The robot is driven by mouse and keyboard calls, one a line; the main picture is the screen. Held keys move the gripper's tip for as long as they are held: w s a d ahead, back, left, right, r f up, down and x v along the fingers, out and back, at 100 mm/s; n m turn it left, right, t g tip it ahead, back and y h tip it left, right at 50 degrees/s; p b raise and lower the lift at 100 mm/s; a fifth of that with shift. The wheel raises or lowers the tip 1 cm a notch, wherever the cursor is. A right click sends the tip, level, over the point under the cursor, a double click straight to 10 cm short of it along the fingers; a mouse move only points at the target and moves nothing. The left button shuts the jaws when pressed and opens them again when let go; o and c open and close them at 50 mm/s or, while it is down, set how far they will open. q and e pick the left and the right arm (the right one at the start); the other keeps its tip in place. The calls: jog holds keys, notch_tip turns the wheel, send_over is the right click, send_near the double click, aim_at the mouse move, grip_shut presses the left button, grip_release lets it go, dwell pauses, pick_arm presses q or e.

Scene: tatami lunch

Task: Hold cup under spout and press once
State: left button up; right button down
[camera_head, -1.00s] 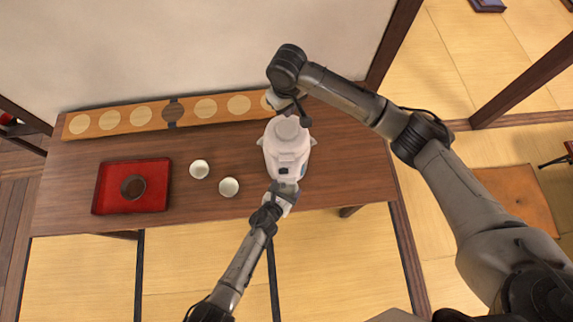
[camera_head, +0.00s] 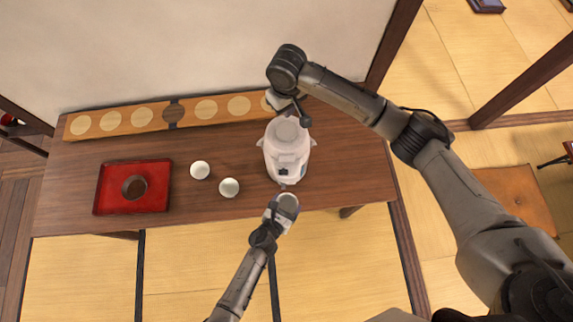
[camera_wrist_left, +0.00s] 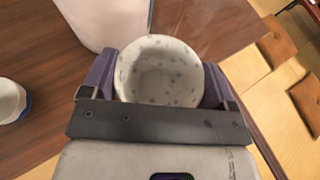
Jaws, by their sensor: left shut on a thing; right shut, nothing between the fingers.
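A white hot-water pot (camera_head: 287,158) stands upright near the table's front edge, its spout side facing me. My left gripper (camera_head: 284,205) is shut on a pale cup (camera_head: 288,201), in front of the pot and apart from it, near the table edge. In the left wrist view the speckled cup (camera_wrist_left: 158,72) sits upright between the purple fingers, with the pot (camera_wrist_left: 98,22) behind it. I cannot tell whether it holds liquid. My right gripper (camera_head: 305,119) is shut and empty, beside and above the pot's lid.
Two white cups (camera_head: 200,170) (camera_head: 229,187) stand left of the pot. A red tray (camera_head: 106,187) with a dark round bowl (camera_head: 134,187) lies further left. A long wooden board with pale discs (camera_head: 142,118) runs along the wall.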

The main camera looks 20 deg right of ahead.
pick_arm(q)
jog(key=s+a, duration=0.2)
jog(key=s, duration=0.4)
jog(key=shift+s+a, duration=0.25)
jog(key=shift+s, duration=0.05)
dwell(0.5)
jog(key=shift+w, duration=0.1)
dwell(1.0)
